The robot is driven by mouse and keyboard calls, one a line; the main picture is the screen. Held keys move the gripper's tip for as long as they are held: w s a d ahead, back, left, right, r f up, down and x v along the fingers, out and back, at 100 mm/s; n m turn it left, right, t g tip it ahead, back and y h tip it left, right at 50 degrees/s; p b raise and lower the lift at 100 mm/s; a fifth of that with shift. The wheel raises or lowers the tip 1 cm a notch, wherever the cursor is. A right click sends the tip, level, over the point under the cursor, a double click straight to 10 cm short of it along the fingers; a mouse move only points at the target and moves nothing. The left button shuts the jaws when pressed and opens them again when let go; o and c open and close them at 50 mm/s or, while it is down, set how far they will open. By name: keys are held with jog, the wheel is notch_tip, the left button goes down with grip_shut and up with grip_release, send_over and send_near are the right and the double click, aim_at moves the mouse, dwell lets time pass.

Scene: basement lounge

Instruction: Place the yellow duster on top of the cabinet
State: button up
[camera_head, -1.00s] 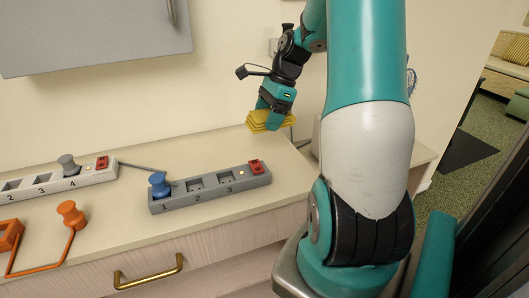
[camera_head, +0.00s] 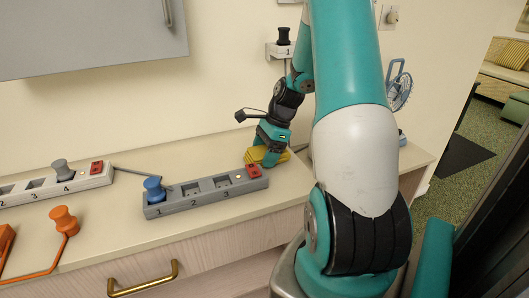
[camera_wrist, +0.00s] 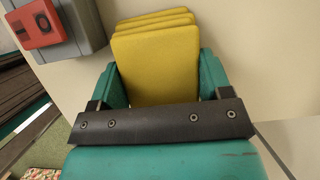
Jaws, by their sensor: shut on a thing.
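The yellow duster (camera_head: 262,155) is a folded, layered pad. My gripper (camera_head: 268,158) is shut on it, with the teal fingers on either side. The wrist view shows the duster (camera_wrist: 155,62) between the fingers (camera_wrist: 160,80). The duster is low over the pale top, just behind the right end of the grey power strip; I cannot tell whether it touches the top. The wooden cabinet (camera_head: 215,245) has a pale top (camera_head: 120,222) and a brass handle. A grey cabinet (camera_head: 90,35) hangs on the wall at upper left.
The grey power strip (camera_head: 205,196) holds a blue plug (camera_head: 154,188). A white strip (camera_head: 55,183) with a grey plug and an orange plug (camera_head: 64,220) with its cord lie at left. A blue fan (camera_head: 400,88) stands at right. The top behind the grey strip is mostly clear.

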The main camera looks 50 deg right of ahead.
jog(key=o, duration=0.9)
jog(key=p+v, duration=0.1)
jog(key=v, duration=1.1)
jog(key=w+a+r+n+g, duration=0.1)
jog(key=w+a+r+n, duration=0.1)
jog(key=a+n, duration=0.7)
jog(key=w+a+r+n, duration=0.1)
jog(key=a+r+n, duration=0.25)
jog(key=a, duration=0.95)
jog(key=s+a+n+g, duration=0.1)
jog(key=s+a+n, duration=1.3)
jog(key=a+n, duration=0.5)
jog(key=shift+s+a+r, duration=0.2)
jog(key=shift+r, duration=0.05)
